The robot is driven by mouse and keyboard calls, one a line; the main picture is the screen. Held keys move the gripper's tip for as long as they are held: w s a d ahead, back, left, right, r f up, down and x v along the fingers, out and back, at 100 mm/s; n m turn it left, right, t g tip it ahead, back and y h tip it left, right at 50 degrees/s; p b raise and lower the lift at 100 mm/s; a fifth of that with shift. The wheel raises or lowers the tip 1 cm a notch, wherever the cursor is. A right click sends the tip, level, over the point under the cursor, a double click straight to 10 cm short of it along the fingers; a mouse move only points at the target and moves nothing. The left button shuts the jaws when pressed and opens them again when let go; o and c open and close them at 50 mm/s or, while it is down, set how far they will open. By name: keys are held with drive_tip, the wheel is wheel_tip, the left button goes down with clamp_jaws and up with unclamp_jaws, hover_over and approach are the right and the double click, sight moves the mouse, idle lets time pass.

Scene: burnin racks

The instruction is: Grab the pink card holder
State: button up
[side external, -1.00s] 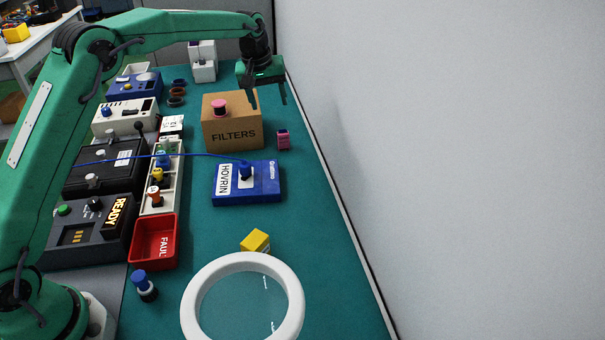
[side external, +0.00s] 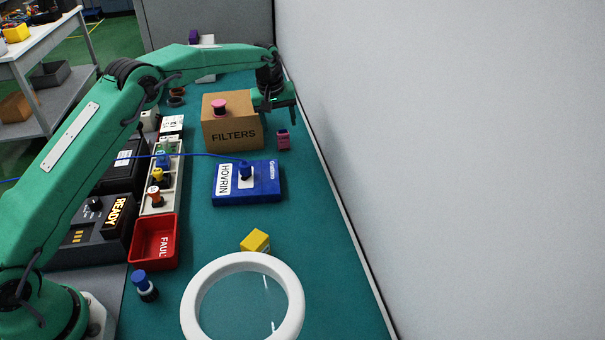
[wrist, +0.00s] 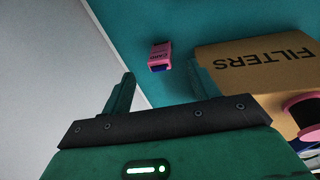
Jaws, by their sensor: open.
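The pink card holder (side external: 283,140) is a small pink block with a dark blue part. It stands on the teal bench mat, just right of the FILTERS box and near the wall. In the wrist view the card holder (wrist: 160,56) lies beyond the fingers, in the gap between their directions. My gripper (side external: 281,112) is open and empty, above and behind the card holder beside the box. In the wrist view its two fingers (wrist: 160,88) are spread apart, and neither touches the card holder.
The cardboard FILTERS box (side external: 232,134) stands close left, with a pink-and-black spool (side external: 219,107) on top. The wall (side external: 450,150) rises close on the right. A blue HOVRIN box (side external: 262,184) with a cable lies nearer the camera. The mat right of it is clear.

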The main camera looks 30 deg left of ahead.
sight(282, 134)
drive_tip(key=shift+f, duration=0.2)
drive_tip(key=shift+w+x, duration=0.25)
drive_tip(key=shift+x, duration=2.2)
drive_tip(key=shift+a, duration=0.15)
drive_tip(key=shift+c, duration=0.2)
drive_tip(key=c, duration=1)
